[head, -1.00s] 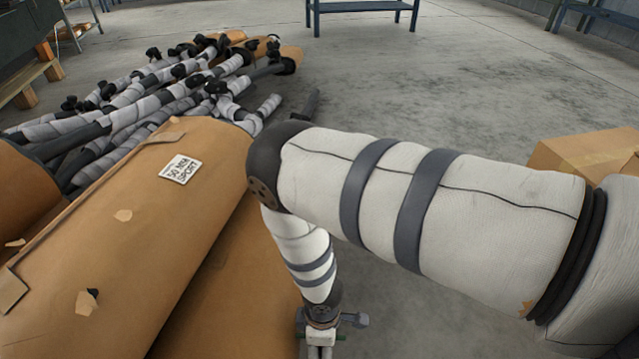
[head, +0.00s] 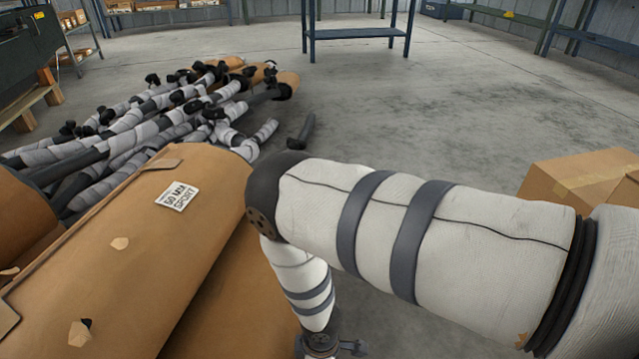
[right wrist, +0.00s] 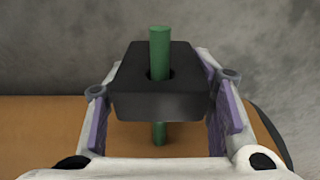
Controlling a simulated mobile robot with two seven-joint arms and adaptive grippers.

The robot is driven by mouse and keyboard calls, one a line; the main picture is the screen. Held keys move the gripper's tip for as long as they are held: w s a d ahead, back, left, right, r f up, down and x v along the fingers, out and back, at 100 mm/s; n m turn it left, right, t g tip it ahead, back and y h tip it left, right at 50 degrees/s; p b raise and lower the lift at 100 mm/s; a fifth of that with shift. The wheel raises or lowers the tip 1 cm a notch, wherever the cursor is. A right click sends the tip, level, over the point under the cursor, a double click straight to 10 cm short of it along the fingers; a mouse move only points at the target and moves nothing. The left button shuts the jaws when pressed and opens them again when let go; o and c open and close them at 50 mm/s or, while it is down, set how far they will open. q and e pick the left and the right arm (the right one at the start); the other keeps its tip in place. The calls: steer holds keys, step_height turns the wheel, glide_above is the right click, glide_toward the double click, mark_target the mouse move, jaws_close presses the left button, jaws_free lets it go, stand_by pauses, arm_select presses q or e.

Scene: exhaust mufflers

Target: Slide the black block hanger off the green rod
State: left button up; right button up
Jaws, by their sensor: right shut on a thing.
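The black block hanger (right wrist: 160,105) is in the middle of the right wrist view, with a hole through it. The green rod (right wrist: 160,52) passes through that hole; one end sticks out above the block and a short length shows below it. My right gripper (right wrist: 163,88) is shut on the block, its purple-padded fingers at the block's left and right sides. My left gripper is in neither view.
A large brown muffler (head: 140,255) with a white label lies at the left in the head view. Behind it is a pile of wrapped pipes (head: 150,125). A cardboard box (head: 580,180) stands at the right. The middle concrete floor (head: 400,110) is clear, with a blue bench (head: 355,33) beyond.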

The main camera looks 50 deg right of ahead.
steer(key=s+d+p, duration=0.2)
steer(key=s+d, duration=0.3)
steer(key=s, duration=0.1)
steer(key=shift+s+d+p, duration=0.35)
stand_by(0.9)
stand_by(0.3)
